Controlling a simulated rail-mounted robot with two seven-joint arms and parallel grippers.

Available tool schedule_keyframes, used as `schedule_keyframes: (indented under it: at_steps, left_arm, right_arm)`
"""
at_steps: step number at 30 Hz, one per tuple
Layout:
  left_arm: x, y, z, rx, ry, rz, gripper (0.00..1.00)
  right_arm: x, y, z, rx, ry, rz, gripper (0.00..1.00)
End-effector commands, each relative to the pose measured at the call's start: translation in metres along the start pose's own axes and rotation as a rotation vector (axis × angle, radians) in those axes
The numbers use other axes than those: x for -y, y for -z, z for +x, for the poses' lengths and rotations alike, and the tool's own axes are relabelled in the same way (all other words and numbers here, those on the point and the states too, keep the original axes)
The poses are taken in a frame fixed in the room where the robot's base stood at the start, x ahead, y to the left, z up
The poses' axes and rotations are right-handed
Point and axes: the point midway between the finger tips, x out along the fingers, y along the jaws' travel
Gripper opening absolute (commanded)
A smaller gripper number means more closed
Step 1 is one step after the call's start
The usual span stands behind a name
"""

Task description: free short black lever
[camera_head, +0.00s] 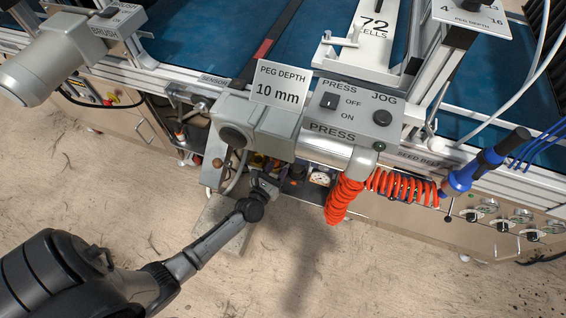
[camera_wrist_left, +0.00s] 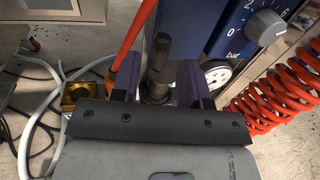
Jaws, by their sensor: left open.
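In the left wrist view a short black lever (camera_wrist_left: 161,53) stands up between the two fingers of my left gripper (camera_wrist_left: 157,80). The gripper is open, with one finger on each side of the lever and no clear contact. The lever's base is partly hidden by the gripper body. In the head view my left gripper (camera_head: 264,187) reaches in under the press housing (camera_head: 335,112). The lever cannot be made out there. My right gripper is in neither view.
A coiled red hose (camera_wrist_left: 275,98) hangs further right. An orange strip (camera_wrist_left: 129,42) and a brass fitting (camera_wrist_left: 76,95) are at the left.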

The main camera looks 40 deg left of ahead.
Motion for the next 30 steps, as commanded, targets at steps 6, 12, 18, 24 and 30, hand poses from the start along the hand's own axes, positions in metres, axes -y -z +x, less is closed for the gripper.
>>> schedule_keyframes:
  at_steps: [6, 12, 18, 24, 30]
  left_arm:
    - [0.000, 0.001, 0.028, 0.002, -0.001, 0.000, 0.41]
    - [0.000, 0.000, 0.038, 0.000, 0.000, 0.000, 0.41]
    - [0.000, 0.000, 0.040, -0.001, 0.000, 0.000, 0.41]
    - [0.000, 0.000, 0.040, 0.000, 0.000, 0.000, 0.36]
    - [0.000, 0.000, 0.040, 0.000, 0.000, 0.000, 0.17]
  right_arm:
    - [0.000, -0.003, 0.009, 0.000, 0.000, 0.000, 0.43]
    - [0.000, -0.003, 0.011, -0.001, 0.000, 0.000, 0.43]
    - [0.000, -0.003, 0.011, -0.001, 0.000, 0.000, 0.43]
    - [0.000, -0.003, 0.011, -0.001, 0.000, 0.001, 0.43]
    - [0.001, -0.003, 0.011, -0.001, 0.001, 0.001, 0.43]
